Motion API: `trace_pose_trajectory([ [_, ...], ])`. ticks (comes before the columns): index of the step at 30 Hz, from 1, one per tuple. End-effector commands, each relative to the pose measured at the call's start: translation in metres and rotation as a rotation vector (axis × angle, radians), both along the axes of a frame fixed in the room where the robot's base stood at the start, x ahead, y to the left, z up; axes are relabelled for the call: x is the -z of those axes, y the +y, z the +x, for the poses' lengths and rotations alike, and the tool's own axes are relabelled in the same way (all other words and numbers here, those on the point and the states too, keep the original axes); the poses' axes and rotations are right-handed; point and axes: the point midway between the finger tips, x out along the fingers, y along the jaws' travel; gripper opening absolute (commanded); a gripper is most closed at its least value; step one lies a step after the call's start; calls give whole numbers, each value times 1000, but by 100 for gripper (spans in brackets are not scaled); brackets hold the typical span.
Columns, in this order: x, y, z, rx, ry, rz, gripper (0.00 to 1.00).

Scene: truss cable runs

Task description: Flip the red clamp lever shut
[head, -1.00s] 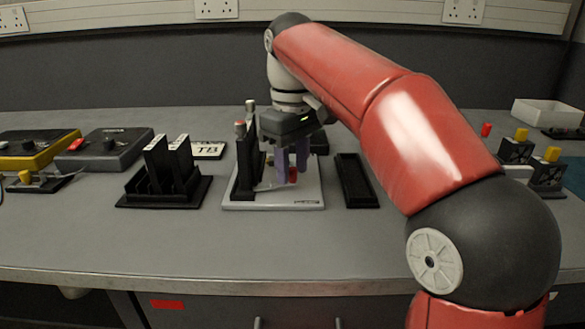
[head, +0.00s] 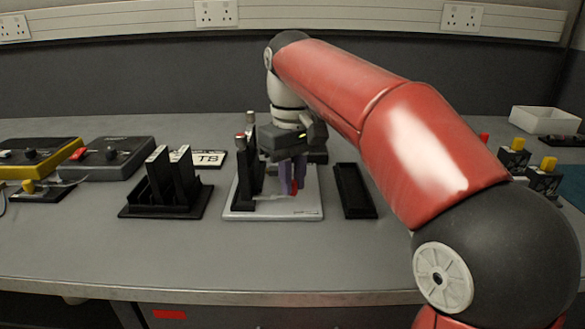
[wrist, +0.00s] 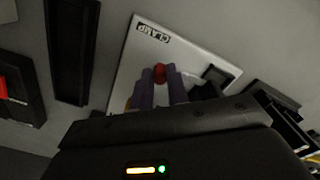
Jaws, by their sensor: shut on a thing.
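The clamp stands on a white base plate (head: 270,212), marked CLAMP in the wrist view (wrist: 190,45). Its red lever (head: 295,188) shows low beside my fingers in the head view, and its round red end (wrist: 160,73) sits between the fingertips in the wrist view. My gripper (head: 292,188) has two purple fingers and is shut on the red lever, above the plate. The fingers and the gripper body hide most of the lever and its pivot.
A black upright block (head: 246,170) with knob-topped posts rises at the plate's left side, close to my gripper. A black slotted rack (head: 165,203) stands further left. A narrow black tray (head: 354,190) lies to the right. The bench front is clear.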

Motion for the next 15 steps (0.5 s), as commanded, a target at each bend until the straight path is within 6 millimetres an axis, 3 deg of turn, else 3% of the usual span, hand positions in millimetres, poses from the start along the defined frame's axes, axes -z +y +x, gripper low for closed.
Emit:
trace_pose_trajectory([
  [10, 0, 0, -1, 36, 0, 2, 0],
  [11, 0, 0, -1, 36, 0, 2, 19],
  [15, 0, 0, -1, 35, 0, 1, 37],
])
